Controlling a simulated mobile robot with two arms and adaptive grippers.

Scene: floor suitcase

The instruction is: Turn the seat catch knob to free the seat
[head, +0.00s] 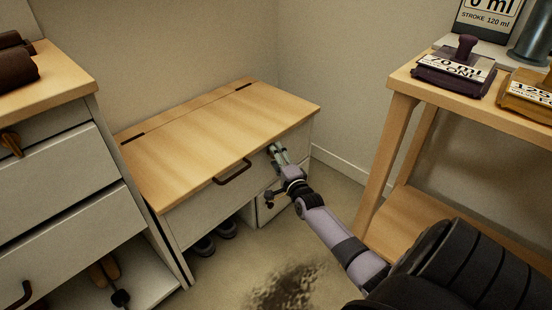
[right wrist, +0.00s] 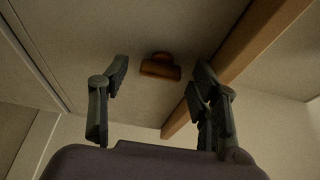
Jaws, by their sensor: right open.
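The seat (head: 215,125) is a light wooden lid on a pale bench, lying flat and closed, with a dark handle (head: 232,172) at its front edge. My right gripper (head: 277,153) is at the bench's front face, near its right end, just under the lid. In the right wrist view, a brown catch knob (right wrist: 160,68) shows on the pale panel, between and beyond the open fingers (right wrist: 160,82). I see a gap on both sides of the knob. In the head view I cannot make out the knob at the gripper. My left gripper is not in view.
A drawer cabinet (head: 65,165) stands close at the left of the bench. A wooden table (head: 405,80) with labelled stamp-like blocks (head: 455,72) stands at the right. Shoes (head: 205,245) sit under the bench. The floor in front is clear, with a dark stain (head: 290,287).

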